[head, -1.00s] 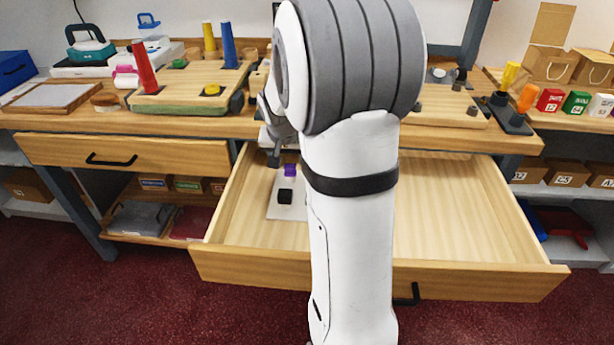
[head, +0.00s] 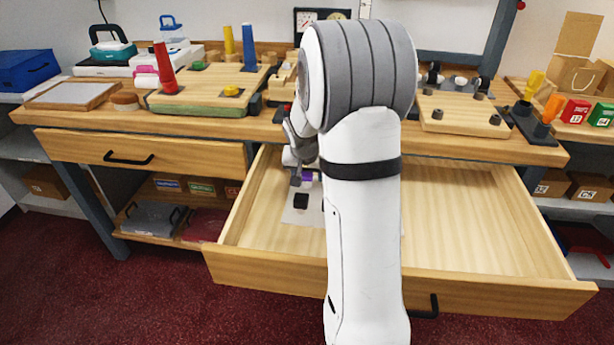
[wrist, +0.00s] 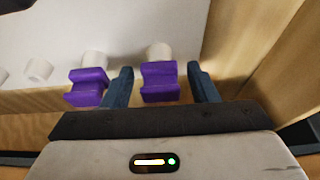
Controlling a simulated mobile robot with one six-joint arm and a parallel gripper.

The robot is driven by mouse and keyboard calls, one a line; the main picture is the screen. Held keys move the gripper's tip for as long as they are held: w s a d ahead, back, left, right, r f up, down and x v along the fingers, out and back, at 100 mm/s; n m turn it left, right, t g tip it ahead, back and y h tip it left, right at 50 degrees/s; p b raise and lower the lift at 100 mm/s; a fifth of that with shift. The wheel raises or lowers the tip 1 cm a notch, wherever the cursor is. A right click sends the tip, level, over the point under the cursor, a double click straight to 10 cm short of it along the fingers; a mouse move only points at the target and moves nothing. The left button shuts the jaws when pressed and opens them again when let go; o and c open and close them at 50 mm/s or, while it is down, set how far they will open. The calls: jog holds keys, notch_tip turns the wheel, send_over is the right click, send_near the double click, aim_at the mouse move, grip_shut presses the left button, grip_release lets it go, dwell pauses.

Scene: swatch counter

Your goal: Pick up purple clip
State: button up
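Two purple clips show in the wrist view. One purple clip (wrist: 160,82) lies between the two fingers of my gripper (wrist: 163,85), with a gap to the finger on its right and a smaller one on its left. The other purple clip (wrist: 88,87) is outside, left of the left finger. My gripper is open. In the head view my gripper (head: 301,177) is down in the open drawer, mostly hidden by my arm, beside a bit of purple clip (head: 307,175). A black clip (head: 301,201) sits nearer the drawer front on a pale board (head: 300,216).
White pegs (wrist: 95,60) stand on the board near the clips. The wooden drawer wall (wrist: 250,40) rises close on the right in the wrist view. The right part of the open drawer (head: 470,220) is empty. The counter (head: 250,125) above holds boards and coloured cones.

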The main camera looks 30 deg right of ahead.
jog(key=c, duration=0.9)
jog(key=shift+r, duration=0.1)
jog(key=shift+c, duration=0.2)
notch_tip(320, 180, up, 28)
jog(key=p, duration=0.5)
jog(key=shift+a+p, duration=0.1)
jog(key=shift+p, duration=0.25)
